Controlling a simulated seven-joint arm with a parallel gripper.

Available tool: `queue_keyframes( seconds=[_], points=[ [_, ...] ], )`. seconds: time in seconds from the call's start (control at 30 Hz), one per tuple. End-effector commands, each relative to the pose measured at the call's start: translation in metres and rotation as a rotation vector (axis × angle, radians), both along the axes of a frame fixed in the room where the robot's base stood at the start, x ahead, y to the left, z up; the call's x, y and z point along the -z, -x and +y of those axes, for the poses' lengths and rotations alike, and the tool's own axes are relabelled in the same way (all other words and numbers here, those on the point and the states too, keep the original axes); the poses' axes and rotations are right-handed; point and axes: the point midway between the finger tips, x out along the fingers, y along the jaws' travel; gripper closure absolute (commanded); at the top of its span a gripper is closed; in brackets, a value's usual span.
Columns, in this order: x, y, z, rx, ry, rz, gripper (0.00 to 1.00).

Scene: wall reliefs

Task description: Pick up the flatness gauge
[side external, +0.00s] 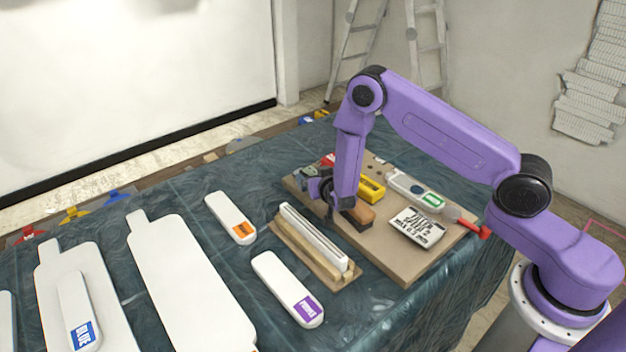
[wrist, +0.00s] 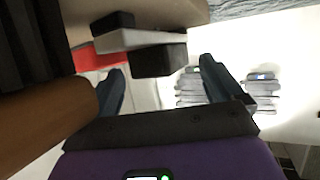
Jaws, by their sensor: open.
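My gripper (side external: 318,188) is low over the tan board, at its left part. In the wrist view my gripper (wrist: 161,66) has its two fingers apart with nothing clamped between them. A pale bar with dark blocks (wrist: 140,39) lies ahead of the fingertips, its nearer dark block lined up with the gap. It looks like the flatness gauge, but I read no label on it. In the side view my gripper and forearm cover much of that spot, so I cannot make out its whole shape or any contact.
A brown wooden-backed tool (side external: 358,216) is close right of my gripper. A yellow block (side external: 371,188), a green-labelled pale tool (side external: 417,191), a lettered pad (side external: 416,228) and a red-handled tool (side external: 474,226) share the board (side external: 401,267). A wooden rack (side external: 342,279) stands in front.

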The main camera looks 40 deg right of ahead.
Motion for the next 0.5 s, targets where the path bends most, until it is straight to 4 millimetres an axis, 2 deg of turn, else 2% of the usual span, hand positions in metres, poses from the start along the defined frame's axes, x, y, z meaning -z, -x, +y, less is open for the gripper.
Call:
queue_keyframes(
  seconds=[0.1, 0.37, 0.47, 0.5],
  points=[
    [0.0028, -0.0073, -0.0029, 0.0, 0.001, -0.001, 0.06],
    [0.0036, -0.0086, -0.0031, -0.002, 0.002, 0.0, 0.06],
    [0.0035, -0.0084, -0.0031, -0.001, 0.001, -0.001, 0.35],
    [0.0035, -0.0084, -0.0031, -0.001, 0.001, -0.001, 0.48]
  ],
)
